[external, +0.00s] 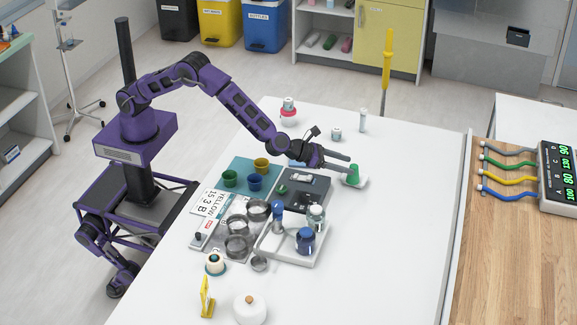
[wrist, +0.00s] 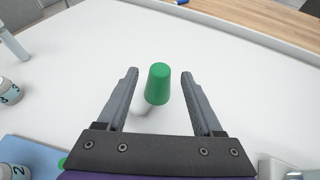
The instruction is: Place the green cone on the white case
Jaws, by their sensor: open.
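The green cone (external: 353,174) stands upright at the far side of the table, by my gripper's fingertips. In the wrist view the cone (wrist: 158,84) is between the two open fingers, with a gap on each side. My gripper (external: 347,164) is open and holds nothing; it also shows in the wrist view (wrist: 158,75).
Colored cups, clear bowls and a white tray (external: 272,248) with jars crowd the near left. Small white bottles (external: 363,121) stand behind. The table (external: 400,220) right of the cone is clear.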

